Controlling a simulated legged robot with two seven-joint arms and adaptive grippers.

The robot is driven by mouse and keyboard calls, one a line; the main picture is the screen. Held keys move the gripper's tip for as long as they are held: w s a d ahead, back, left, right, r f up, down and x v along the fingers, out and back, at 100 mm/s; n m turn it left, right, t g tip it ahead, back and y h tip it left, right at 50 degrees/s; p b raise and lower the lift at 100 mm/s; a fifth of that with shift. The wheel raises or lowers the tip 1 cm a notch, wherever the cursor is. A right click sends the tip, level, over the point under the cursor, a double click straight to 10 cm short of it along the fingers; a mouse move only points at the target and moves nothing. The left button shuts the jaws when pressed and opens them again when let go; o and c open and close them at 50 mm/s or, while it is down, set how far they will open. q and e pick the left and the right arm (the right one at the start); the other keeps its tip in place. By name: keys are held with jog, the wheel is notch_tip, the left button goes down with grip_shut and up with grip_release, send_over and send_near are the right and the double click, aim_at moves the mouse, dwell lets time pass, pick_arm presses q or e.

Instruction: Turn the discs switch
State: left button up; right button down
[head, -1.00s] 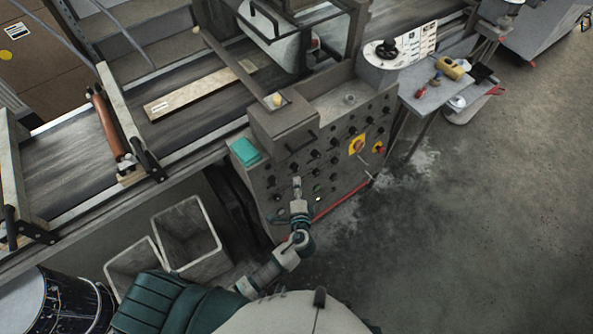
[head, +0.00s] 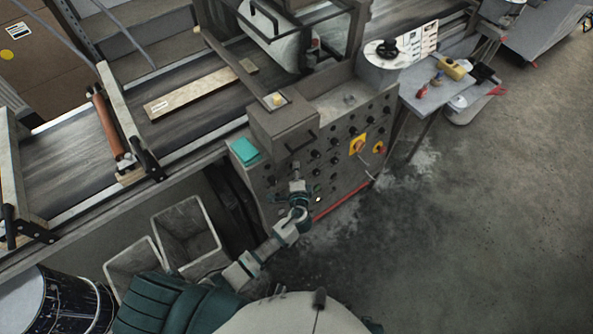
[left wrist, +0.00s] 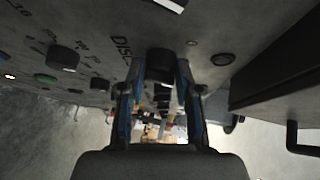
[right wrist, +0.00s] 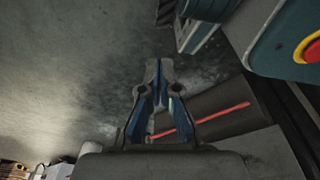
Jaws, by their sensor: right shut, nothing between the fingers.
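The discs switch (left wrist: 161,61) is a round black knob on the grey control panel (left wrist: 100,25), beside lettering that reads "DISC". It shows in the left wrist view at the top middle. My left gripper (left wrist: 160,72) has one finger on each side of this knob. I cannot tell whether the fingers press on it or stand just clear. In the head view my left gripper (head: 295,170) reaches the lower left of the panel front and hides the knob. My right gripper (right wrist: 157,68) is shut and empty, away from the panel knobs.
Several other black knobs cover the panel, with a green button (left wrist: 45,78) nearby and yellow-red switches (head: 357,144) to the right. A dark box with a handle (left wrist: 300,138) juts out beside my left gripper. Grey bins (head: 186,232) stand below the conveyor (head: 70,165).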

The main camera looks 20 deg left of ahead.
pick_arm(q)
grip_shut()
jog(key=shift+f, duration=0.1)
